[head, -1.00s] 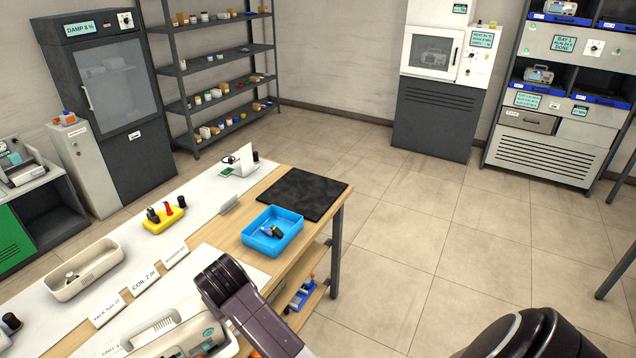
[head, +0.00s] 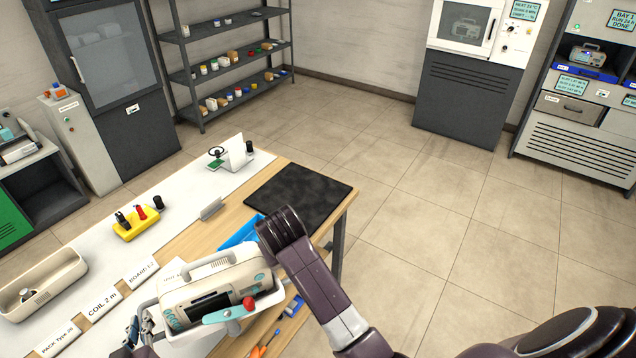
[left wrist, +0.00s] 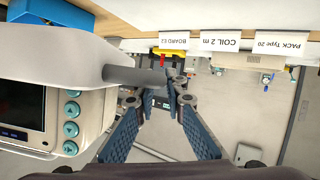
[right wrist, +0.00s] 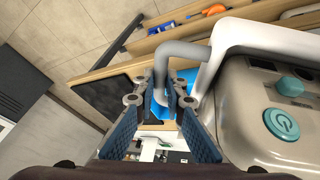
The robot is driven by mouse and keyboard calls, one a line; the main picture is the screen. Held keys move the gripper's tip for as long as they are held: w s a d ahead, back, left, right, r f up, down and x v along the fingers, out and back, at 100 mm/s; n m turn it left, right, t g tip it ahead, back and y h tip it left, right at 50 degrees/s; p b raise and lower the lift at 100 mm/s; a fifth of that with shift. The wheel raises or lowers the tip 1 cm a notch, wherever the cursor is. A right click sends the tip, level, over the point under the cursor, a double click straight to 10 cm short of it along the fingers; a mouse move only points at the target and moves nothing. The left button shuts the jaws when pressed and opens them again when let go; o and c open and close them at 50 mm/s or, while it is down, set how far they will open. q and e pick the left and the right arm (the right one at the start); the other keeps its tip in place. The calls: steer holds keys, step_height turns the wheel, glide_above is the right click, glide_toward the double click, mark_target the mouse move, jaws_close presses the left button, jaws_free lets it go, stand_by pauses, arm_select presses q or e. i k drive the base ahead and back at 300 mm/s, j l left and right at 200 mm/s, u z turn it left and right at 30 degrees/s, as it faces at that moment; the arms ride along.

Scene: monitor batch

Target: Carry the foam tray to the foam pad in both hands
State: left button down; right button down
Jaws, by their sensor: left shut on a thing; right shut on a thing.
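The foam tray (head: 272,298) is a white tray at the lower middle of the head view, with a beige monitor (head: 235,272) in it. Its pale rim shows in the left wrist view (left wrist: 60,68) and the right wrist view (right wrist: 245,38). My left gripper (left wrist: 160,82) is shut on the grey handle at one end. My right gripper (right wrist: 162,88) is shut on the handle at the other end; my arm hides it in the head view. The foam pad (head: 297,195) is a dark, bare square at the table's far right corner, beyond the tray.
A blue bin (head: 240,232) is partly hidden behind the monitor and my arm. A yellow holder (head: 140,223), a beige tub (head: 42,284), label cards (head: 103,302) and a small white stand (head: 237,153) are on the table (head: 232,193). Open floor lies to the right.

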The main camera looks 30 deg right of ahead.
mark_target(305, 196)
steer(key=i+l+z, duration=0.1)
steer(key=l, duration=0.25)
steer(key=i+l, duration=0.25)
steer(key=i+l+z, duration=0.15)
steer(key=l, duration=0.3)
steer(key=i+j+z, duration=0.15)
steer(key=i, duration=0.25)
steer(key=i+j+z, duration=0.2)
steer(key=i, duration=0.2)
steer(key=l, duration=0.1)
